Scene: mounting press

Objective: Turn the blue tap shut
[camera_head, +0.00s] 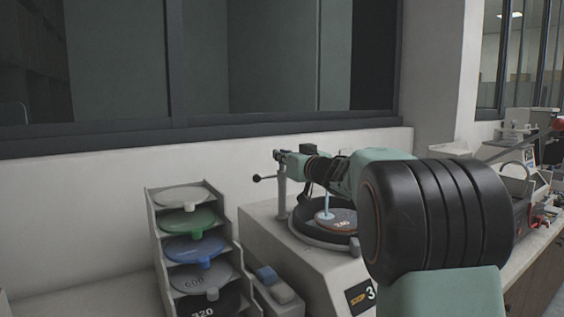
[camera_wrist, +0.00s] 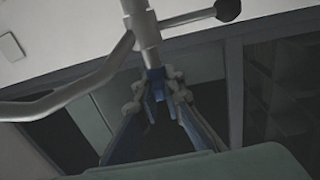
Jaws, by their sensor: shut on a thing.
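My gripper (camera_head: 283,156) reaches left to the top of a grey post (camera_head: 282,188) on the grinding machine. A pale blue stream (camera_head: 326,202), seemingly water, stands over the disc marked 240 (camera_head: 338,220) in the round bowl.
A lever with a black ball (camera_head: 257,178) sticks out left of the post; the ball also shows in the wrist view (camera_wrist: 228,10). A curved grey pipe (camera_wrist: 70,98) passes close to the fingers. A rack (camera_head: 160,240) of coloured discs stands left. A window wall is behind.

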